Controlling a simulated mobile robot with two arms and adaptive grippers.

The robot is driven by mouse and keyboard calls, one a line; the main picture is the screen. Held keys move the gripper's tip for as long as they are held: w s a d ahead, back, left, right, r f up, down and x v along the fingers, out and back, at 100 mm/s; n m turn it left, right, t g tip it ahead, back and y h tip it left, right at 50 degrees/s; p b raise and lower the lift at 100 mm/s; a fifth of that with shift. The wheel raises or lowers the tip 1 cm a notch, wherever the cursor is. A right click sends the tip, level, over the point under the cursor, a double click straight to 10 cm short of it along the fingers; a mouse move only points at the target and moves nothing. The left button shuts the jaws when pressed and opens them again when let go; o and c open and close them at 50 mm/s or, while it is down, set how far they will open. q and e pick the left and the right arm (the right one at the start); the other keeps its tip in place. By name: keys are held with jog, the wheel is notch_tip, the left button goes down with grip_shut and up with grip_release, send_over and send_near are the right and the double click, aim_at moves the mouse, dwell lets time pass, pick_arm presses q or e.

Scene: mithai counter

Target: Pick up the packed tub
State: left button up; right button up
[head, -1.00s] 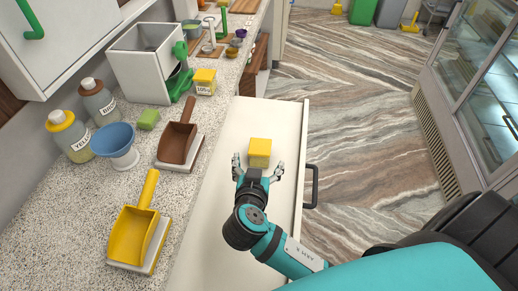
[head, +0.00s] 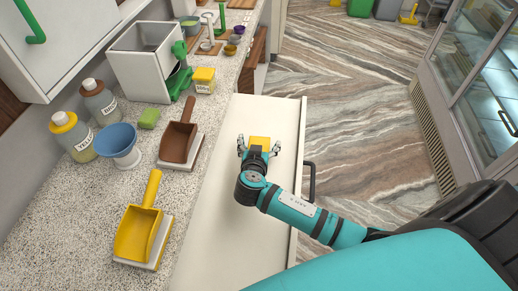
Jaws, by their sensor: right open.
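A yellow-topped tub (head: 260,141) sits in the open white drawer (head: 272,112), seen from above in the head view. My right gripper (head: 259,147) is open, with one finger to the left of this tub and one to the right. Its palm hides the near part of the tub, and I cannot tell whether the fingers touch it. Another tub (head: 204,80), with a yellow lid and a label, stands on the counter. My left gripper is not in view.
The speckled counter (head: 60,215) runs along the left with a yellow scoop (head: 138,235), a brown scoop (head: 178,142), a blue funnel (head: 117,139) and two bottles. The drawer handle (head: 309,180) sticks out to the right. A glass display case (head: 480,90) stands far right.

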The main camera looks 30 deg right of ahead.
jog(key=c, duration=1.3)
jog(key=shift+r, duration=0.15)
